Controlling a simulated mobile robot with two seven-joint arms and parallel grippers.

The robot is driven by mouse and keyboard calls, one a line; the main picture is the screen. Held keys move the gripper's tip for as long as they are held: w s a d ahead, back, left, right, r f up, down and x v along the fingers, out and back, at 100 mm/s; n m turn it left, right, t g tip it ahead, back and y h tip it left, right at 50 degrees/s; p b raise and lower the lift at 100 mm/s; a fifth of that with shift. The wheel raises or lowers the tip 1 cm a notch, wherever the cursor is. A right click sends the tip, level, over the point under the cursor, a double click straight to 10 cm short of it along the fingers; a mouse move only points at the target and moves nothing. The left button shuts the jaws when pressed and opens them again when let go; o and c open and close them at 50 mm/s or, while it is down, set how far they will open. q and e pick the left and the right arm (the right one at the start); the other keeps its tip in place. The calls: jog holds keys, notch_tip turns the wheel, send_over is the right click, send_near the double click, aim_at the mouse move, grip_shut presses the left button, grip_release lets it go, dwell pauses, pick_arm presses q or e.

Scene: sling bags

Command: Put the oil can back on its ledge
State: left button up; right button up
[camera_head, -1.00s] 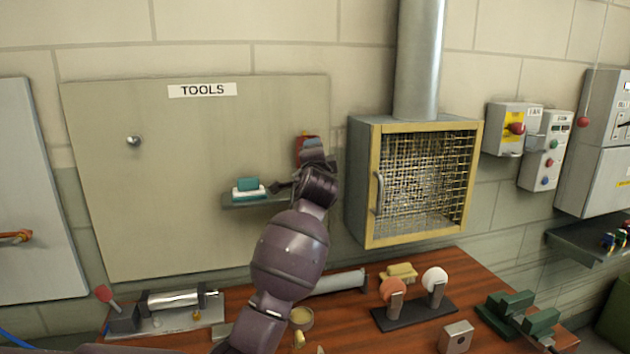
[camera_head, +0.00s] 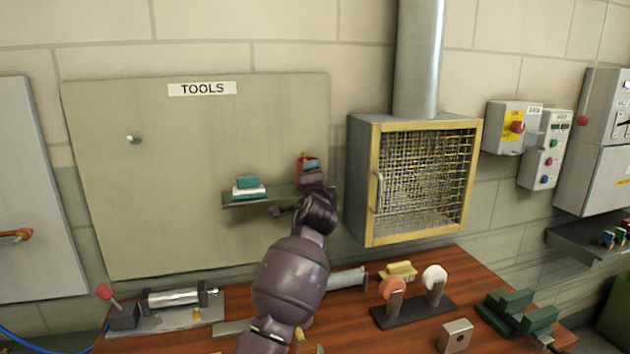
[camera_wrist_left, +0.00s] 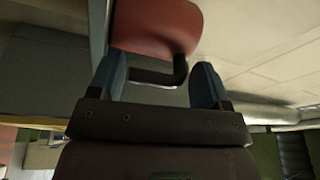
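The oil can shows as a red body (camera_head: 300,168) at the right end of the wall ledge (camera_head: 262,199), mostly hidden by my left gripper. In the left wrist view its red body (camera_wrist_left: 160,25) is just beyond my fingertips, with its dark curved handle (camera_wrist_left: 182,68) between them. My left gripper (camera_wrist_left: 157,80) has its two blue fingers spread, with a gap between the handle and the right finger. It also shows in the head view (camera_head: 312,172), in front of the can. I cannot tell whether the can rests fully on the ledge. My right gripper is out of view.
A teal and white block (camera_head: 248,188) sits on the ledge left of the can. A yellow-framed mesh cabinet (camera_head: 363,180) hangs close to the right. The wooden bench (camera_head: 370,325) below holds several fixtures, including a dark stand with two discs (camera_head: 415,314).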

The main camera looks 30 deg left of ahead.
pick_arm(q)
jog(key=v, duration=1.2)
jog(key=shift+b, duration=0.4)
